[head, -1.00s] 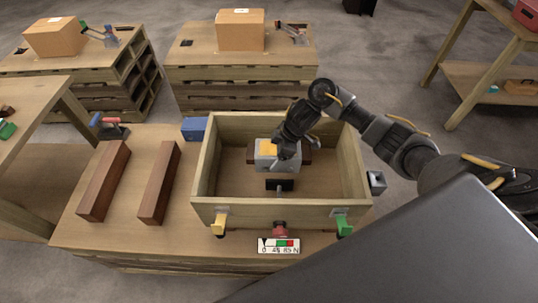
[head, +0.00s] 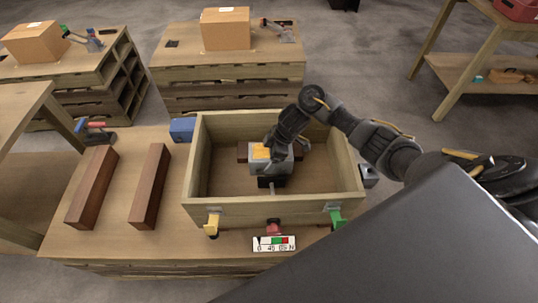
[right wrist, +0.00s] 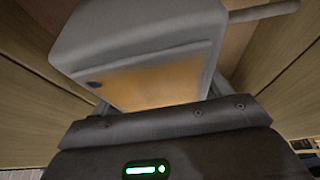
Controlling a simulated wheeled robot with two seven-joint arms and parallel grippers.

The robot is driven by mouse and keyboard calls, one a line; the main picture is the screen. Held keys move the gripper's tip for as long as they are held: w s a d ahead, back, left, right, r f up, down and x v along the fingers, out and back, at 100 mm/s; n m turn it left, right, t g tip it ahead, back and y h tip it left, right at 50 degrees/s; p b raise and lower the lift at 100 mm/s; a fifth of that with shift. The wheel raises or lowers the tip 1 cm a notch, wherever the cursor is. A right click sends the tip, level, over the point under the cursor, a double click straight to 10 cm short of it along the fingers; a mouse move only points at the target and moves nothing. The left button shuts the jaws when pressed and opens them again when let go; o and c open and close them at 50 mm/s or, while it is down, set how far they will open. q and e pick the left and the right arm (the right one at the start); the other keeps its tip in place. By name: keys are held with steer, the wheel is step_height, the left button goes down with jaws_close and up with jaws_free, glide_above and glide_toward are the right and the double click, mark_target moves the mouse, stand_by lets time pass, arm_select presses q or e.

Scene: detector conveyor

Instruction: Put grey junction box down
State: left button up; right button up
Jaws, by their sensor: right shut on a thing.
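The grey junction box (head: 283,165), with an orange-yellow panel on it, is inside the open wooden crate (head: 250,211). My right gripper (head: 274,152) reaches in from above and is shut on the box. In the right wrist view the grey box (right wrist: 130,30) fills the space in front of the gripper, its orange panel towards the camera and crate walls on both sides. I cannot tell whether its underside touches the crate floor. My left gripper is not in view.
A black block (head: 268,182) sits in the crate just in front of the box. A dark brown bar (head: 243,150) lies behind it. Two brown beams (head: 150,187) lie left.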

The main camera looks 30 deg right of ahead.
steer(key=shift+f, duration=0.5)
steer(key=o, duration=1.9)
steer(key=shift+c, duration=0.2)
steer(key=shift+r, duration=0.35)
steer(key=p+v, duration=0.2)
steer(key=v, duration=1)
steer(key=shift+a+r+p, duration=0.1)
steer(key=shift+r+p, duration=0.15)
steer(key=shift+p, duration=0.15)
